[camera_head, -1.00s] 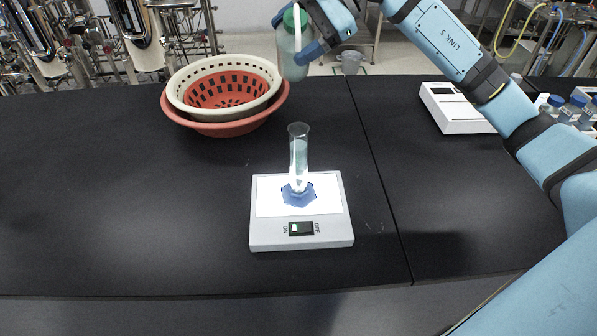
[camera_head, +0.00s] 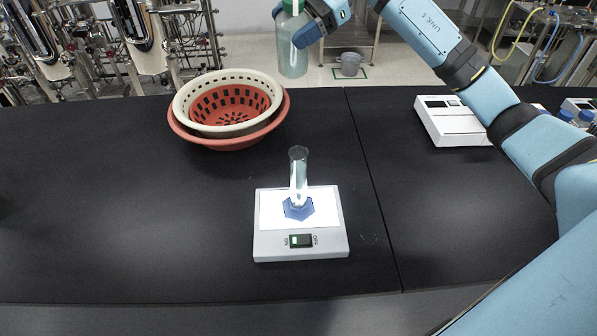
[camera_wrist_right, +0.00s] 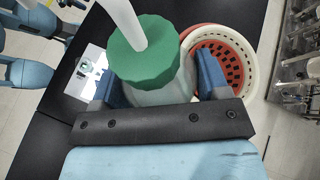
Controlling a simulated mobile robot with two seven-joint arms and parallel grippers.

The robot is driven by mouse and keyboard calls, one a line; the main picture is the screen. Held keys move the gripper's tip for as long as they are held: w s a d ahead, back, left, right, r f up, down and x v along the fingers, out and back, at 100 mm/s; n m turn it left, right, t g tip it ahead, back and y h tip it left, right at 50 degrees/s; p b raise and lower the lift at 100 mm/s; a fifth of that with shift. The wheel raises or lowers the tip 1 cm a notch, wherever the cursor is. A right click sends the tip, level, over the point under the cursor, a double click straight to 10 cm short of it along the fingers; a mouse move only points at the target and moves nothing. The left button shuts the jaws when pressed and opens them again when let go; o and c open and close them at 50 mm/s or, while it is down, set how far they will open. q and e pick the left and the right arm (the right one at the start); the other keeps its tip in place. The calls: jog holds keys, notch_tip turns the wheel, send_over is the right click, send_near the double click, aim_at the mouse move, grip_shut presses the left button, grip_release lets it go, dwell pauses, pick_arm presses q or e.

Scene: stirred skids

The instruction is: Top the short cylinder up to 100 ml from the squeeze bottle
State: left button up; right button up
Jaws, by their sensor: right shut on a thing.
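The short cylinder (camera_head: 298,178) is clear with a blue hexagonal foot and stands upright on a white plate with an ON/OFF switch (camera_head: 300,241). Pale liquid seems to be in it; its level cannot be read. The squeeze bottle (camera_head: 292,50) is translucent with a green cap and is upright at the top of the head view. My right gripper (camera_head: 312,25) is shut around it, high above and behind the cylinder. In the right wrist view the green cap (camera_wrist_right: 145,48) and white spout show between the blue fingers (camera_wrist_right: 155,85).
A cream basket nested in a red one (camera_head: 228,143) stands at the back left of the black bench (camera_head: 120,220). The bench left of the plate is clear.

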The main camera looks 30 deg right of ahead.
jog(key=w+d+r+m+g+y+p, duration=0.1)
jog(key=w+d+r+m+p, duration=0.1)
jog(key=w+p, duration=0.3)
jog(key=shift+w+d+r+g+y, duration=0.3)
jog(key=shift+w+d+r+g, duration=0.15)
jog(key=shift+w+d, duration=0.5)
